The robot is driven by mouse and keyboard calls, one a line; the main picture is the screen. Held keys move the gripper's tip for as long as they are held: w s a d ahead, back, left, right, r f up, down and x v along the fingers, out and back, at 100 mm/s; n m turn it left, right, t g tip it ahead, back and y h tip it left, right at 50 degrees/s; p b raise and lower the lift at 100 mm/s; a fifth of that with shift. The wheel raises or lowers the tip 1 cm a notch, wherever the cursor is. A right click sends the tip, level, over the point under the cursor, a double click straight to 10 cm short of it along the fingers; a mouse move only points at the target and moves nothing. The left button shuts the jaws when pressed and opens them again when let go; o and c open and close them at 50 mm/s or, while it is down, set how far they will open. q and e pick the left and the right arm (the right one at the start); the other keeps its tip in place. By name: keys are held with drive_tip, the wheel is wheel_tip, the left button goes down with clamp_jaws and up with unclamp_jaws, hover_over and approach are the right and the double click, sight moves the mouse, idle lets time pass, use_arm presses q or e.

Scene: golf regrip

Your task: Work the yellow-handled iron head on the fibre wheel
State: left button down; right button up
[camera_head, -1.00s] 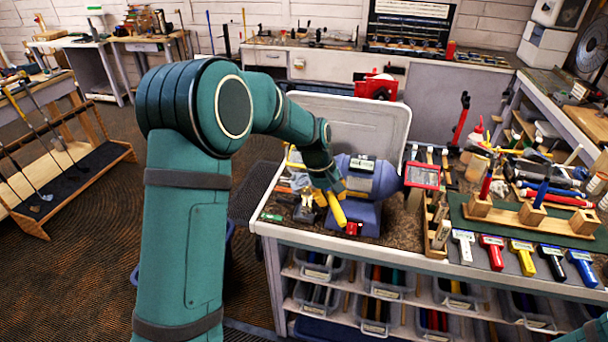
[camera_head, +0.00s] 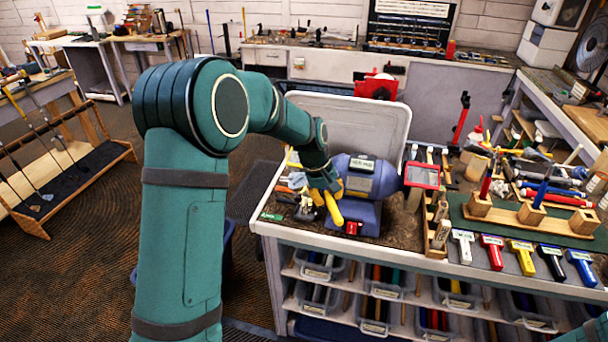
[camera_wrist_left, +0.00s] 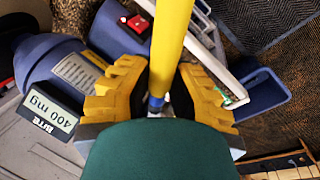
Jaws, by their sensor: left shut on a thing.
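My left gripper (camera_head: 326,193) has yellow fingers and is shut on the yellow handle (camera_head: 334,211), just left of the blue bench machine (camera_head: 372,182). In the left wrist view the handle (camera_wrist_left: 171,45) runs up from between the two fingers (camera_wrist_left: 158,100), with a blue band at its lower end. The machine's blue body (camera_wrist_left: 48,65) lies to the left there. The iron head and the fibre wheel cannot be made out clearly, and I cannot tell whether they touch. My right gripper is not in view.
A wooden block stand (camera_head: 520,216) and several coloured tools fill the bench's right side. A pale panel (camera_head: 350,128) stands behind the machine.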

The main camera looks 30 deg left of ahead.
sight(328, 205)
use_arm(q)
drive_tip(key=shift+w+d, duration=0.15)
drive_tip(key=shift+d, duration=0.25)
idle(0.3)
drive_tip(key=shift+a, duration=0.45)
idle(0.3)
drive_tip(key=shift+d+p, duration=0.4)
drive_tip(key=shift+d, duration=0.05)
idle(0.5)
drive_tip(key=shift+s+d, duration=0.2)
drive_tip(key=shift+s, duration=0.65)
drive_tip(key=shift+s+d, duration=0.2)
drive_tip(key=shift+s, duration=0.65)
drive_tip(key=s+d, duration=0.1)
drive_tip(key=s, duration=0.5)
drive_tip(key=shift+d, duration=0.2)
